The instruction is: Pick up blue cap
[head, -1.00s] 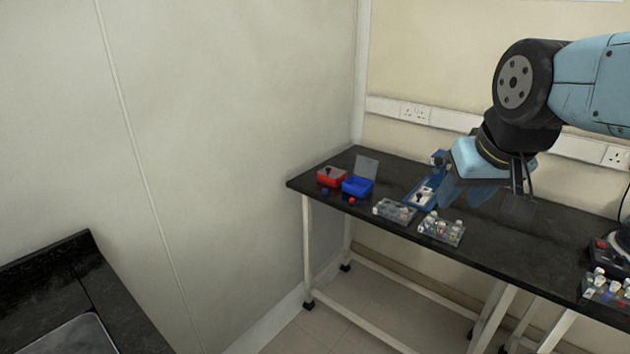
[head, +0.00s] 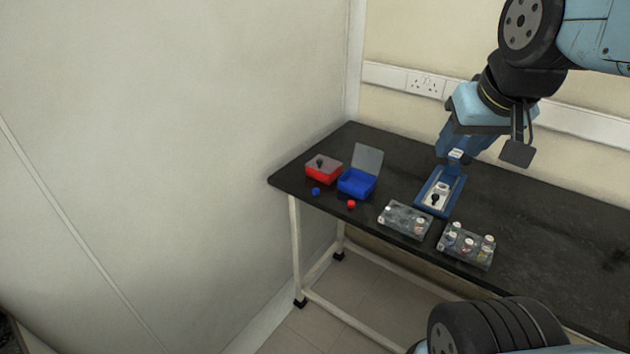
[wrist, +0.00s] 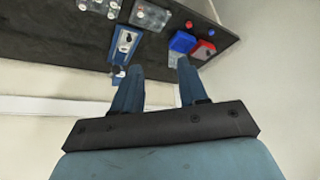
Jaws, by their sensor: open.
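The blue cap (head: 316,191) is a small round piece on the black table, in front of the red box near the table's left end. In the wrist view the blue cap (wrist: 211,33) is a small dot near the table edge, beyond the red box. My gripper (head: 458,155) is above the back of the table, to the right of the cap and well apart from it. In the wrist view my gripper (wrist: 155,75) has its two fingers spread with nothing between them.
A red box (head: 323,174) and an open blue box (head: 356,185) stand behind the blue cap. A red cap (head: 351,204) lies to its right. A blue-framed tray (head: 425,203) and two vial racks (head: 403,219) (head: 467,247) are farther right. A wall (head: 200,130) borders the left.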

